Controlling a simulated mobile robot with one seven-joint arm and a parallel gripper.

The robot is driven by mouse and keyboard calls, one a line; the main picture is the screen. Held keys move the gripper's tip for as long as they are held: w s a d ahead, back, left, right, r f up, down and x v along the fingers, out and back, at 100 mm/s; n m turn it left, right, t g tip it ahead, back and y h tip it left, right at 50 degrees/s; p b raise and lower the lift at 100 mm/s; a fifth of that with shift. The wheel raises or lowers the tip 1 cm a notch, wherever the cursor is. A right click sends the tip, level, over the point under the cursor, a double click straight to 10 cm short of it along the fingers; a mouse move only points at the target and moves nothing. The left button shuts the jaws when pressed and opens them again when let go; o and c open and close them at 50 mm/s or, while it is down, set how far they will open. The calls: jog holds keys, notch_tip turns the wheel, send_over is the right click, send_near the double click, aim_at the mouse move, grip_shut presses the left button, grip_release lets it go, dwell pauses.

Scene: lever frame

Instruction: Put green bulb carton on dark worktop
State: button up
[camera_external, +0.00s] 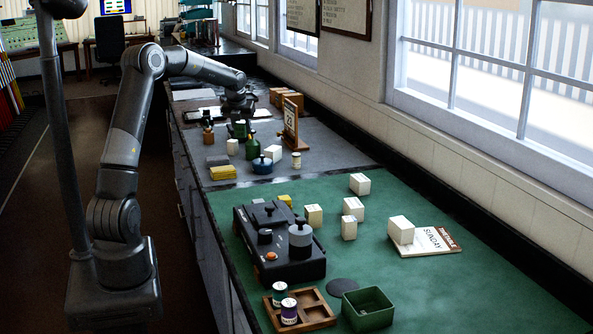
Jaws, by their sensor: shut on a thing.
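My gripper (240,121) is over the grey-dark worktop (330,157), pointing down at the far part of the counter. It is shut on a small green thing (240,130), which looks like the green bulb carton; the fingers partly hide it. I cannot tell whether the carton touches the worktop. A dark green bottle-like thing (252,148) stands just in front of it, and a white box (232,147) is to its left.
A blue pot (262,166), white boxes, yellow blocks (222,173) and a wooden calendar stand (291,124) crowd around the gripper. The nearer green mat (440,292) bears a black device (279,246), several white boxes, a wooden tray (318,312) and a green bin (367,308).

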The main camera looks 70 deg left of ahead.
jog(key=s+a+n, duration=0.1)
jog(key=s+a, duration=0.5)
jog(key=a, duration=0.1)
send_over(208, 152)
jog(key=d, duration=0.1)
jog(key=shift+g, duration=0.3)
jog(key=f, duration=0.7)
jog(key=shift+s+d, duration=0.15)
jog(key=shift+s, duration=0.1)
jog(key=shift+f, duration=2.05)
jog(key=o, duration=1)
jog(key=shift+f, duration=0.15)
jog(key=shift+v, duration=6.15)
